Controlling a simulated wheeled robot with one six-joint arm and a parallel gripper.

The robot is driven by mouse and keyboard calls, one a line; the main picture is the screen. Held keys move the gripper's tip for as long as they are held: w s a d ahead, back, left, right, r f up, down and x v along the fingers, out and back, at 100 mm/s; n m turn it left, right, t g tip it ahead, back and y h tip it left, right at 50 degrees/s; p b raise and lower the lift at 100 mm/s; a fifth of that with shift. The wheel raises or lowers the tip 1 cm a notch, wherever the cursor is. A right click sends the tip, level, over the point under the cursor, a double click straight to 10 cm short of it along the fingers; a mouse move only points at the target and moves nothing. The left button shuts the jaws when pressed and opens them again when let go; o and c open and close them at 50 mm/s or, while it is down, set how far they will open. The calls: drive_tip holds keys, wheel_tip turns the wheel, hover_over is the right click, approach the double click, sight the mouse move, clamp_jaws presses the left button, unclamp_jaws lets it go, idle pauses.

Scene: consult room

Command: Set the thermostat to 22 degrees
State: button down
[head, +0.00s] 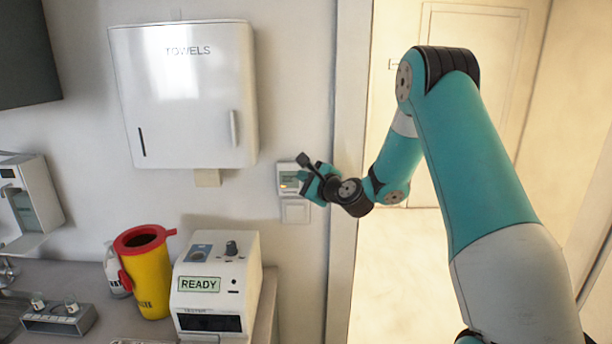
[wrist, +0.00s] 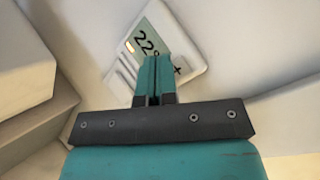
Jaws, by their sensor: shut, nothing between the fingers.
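The thermostat (head: 288,182) is a small white unit on the wall, below and right of the towel dispenser, partly hidden by my gripper in the head view. In the wrist view the thermostat (wrist: 186,32) appears tilted, with a display reading 22 and an amber mark at its left. A plus mark shows to the right of my fingers. My gripper (wrist: 153,60) is shut and empty, its fingertips in front of the thermostat's lower part. I cannot tell whether they touch it. My gripper also shows in the head view (head: 303,180).
A white wall plate (head: 295,211) sits just below the thermostat. The towel dispenser (head: 186,95) hangs to the upper left. A white device reading READY (head: 217,285) and a yellow bin with a red rim (head: 150,280) stand on the counter. A door frame (head: 348,120) is close on the right.

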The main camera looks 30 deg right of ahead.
drive_tip(key=shift+s+a+b, duration=0.6)
drive_tip(key=shift+s+a, duration=0.15)
drive_tip(key=shift+s, duration=0.3)
drive_tip(key=shift+s+a+b, duration=0.6)
drive_tip(key=shift+s+a, duration=0.1)
drive_tip(key=shift+s, duration=0.35)
drive_tip(key=s+a+n+g+y+b, duration=0.1)
drive_tip(key=s+a+n+g+y, duration=0.4)
drive_tip(key=a+n, duration=0.5)
drive_tip(key=s+a+n+g+y+b, duration=0.2)
drive_tip(key=s+a+n+g, duration=0.2)
drive_tip(key=s+a+n, duration=0.65)
drive_tip(key=s+a+f+n+g+h+b, duration=0.1)
drive_tip(key=s+n+g, duration=0.3)
drive_tip(key=s, duration=0.5)
drive_tip(key=s+a+f+n+g+h, duration=0.2)
drive_tip(key=s+a+f+n+g, duration=0.1)
drive_tip(key=s+n, duration=0.5)
drive_tip(key=shift+s+a+g+h+b, duration=0.15)
drive_tip(key=shift+s+g+h+b, duration=0.35)
drive_tip(key=shift+s, duration=0.45)
